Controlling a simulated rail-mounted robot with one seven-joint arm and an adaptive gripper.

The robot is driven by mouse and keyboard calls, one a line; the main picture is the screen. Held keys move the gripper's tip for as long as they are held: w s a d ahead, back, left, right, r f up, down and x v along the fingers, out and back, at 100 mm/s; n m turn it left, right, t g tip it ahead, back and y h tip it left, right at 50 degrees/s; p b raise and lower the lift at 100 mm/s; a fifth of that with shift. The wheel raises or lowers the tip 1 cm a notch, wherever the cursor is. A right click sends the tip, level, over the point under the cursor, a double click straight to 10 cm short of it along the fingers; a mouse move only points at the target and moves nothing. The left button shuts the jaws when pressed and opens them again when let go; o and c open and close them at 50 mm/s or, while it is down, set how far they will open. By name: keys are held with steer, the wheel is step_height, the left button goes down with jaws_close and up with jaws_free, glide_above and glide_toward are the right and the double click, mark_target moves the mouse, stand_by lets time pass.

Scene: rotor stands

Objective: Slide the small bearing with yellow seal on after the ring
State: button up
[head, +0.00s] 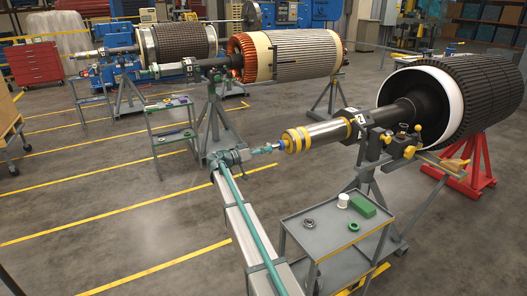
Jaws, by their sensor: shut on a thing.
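The rotor shaft (328,132) points left from the dark rotor at the right. Yellow bands (296,139) sit around its near end, beside a small blue part (281,145) at the tip. I cannot tell the small bearing with yellow seal apart from the ring among these bands. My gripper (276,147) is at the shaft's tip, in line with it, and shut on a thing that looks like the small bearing. The fingers and the held thing are too small to show the grip or any gap to the shaft clearly.
A grey cart (325,245) below the shaft holds a dark ring (309,224), a green ring (354,226), a green box (363,205) and a white cup (343,201). A grey stand (366,172) and a red stand (465,172) carry the rotor.

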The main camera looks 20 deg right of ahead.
mark_target(273, 147)
steer(key=shift+w+d+b, duration=0.1)
steer(key=shift+d+b, duration=0.5)
steer(key=shift+d, duration=0.15)
stand_by(0.4)
steer(key=shift+d, duration=0.35)
steer(key=shift+w+d+b, duration=0.1)
steer(key=shift+d+b, duration=0.4)
steer(key=shift+d, duration=0.5)
steer(key=shift+d+b, duration=0.35)
steer(key=shift+b, duration=0.3)
stand_by(0.4)
steer(key=o, duration=1.5)
steer(key=shift+a, duration=0.2)
steer(key=shift+s+a+b, duration=0.2)
steer(key=shift+a+b, duration=0.6)
steer(key=shift+a, duration=1.35)
steer(key=shift+s+a+b, duration=0.2)
steer(key=shift+a+b, duration=0.55)
steer(key=shift+a, duration=1.4)
